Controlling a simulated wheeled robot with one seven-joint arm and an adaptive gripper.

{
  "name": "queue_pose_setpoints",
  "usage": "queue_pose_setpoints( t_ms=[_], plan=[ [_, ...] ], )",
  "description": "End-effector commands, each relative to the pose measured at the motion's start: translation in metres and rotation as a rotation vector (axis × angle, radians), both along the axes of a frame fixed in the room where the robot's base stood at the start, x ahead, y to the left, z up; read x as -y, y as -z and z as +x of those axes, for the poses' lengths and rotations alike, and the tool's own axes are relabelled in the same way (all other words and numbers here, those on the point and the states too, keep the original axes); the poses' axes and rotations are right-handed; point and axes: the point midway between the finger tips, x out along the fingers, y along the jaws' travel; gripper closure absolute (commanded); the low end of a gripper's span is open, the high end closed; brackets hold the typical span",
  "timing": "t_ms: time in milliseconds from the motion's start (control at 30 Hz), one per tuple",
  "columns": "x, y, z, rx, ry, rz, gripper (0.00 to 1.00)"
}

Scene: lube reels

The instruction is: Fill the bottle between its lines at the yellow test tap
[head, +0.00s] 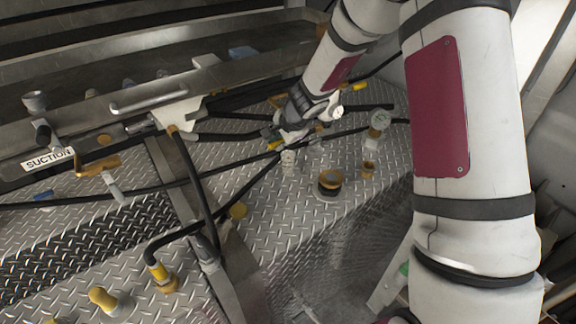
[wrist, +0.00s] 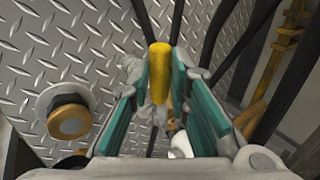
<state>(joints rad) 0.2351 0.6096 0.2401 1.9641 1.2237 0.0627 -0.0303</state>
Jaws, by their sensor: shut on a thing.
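In the wrist view, the teal-padded fingers of my gripper (wrist: 160,85) close on both sides of a yellow handle (wrist: 160,62). The handle sits on a grey metal fitting, probably the test tap (wrist: 134,72). In the head view, my gripper (head: 289,134) is small, low over the tread-plate deck, with a bit of yellow beside it. A pale ribbed piece (head: 288,161) stands just below it; I cannot tell whether it is the bottle or a fitting. The wrist view shows a small white object (wrist: 181,143) low between the fingers, partly hidden. No bottle lines are readable.
Black hoses (head: 228,191) cross the tread plate. Open tread plate (head: 285,215) lies in front.

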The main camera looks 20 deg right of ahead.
Motion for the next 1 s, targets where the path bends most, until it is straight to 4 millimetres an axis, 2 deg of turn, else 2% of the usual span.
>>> queue_pose_setpoints(
  t_ms=[133,167,267,667,867,1000],
  plan=[
    [0.001,0.003,-0.001,-0.004,-0.002,-0.004,1.0],
    [0.001,0.003,-0.001,-0.005,-0.002,-0.004,0.8],
    [0.001,0.003,-0.001,-0.004,-0.002,-0.003,0.59],
    [0.001,-0.002,-0.003,-0.001,-0.002,-0.002,0.59],
    [0.004,-0.024,-0.016,0.001,-0.005,-0.005,0.59],
    [0.008,-0.047,-0.031,0.001,-0.005,-0.005,0.59]
  ],
)
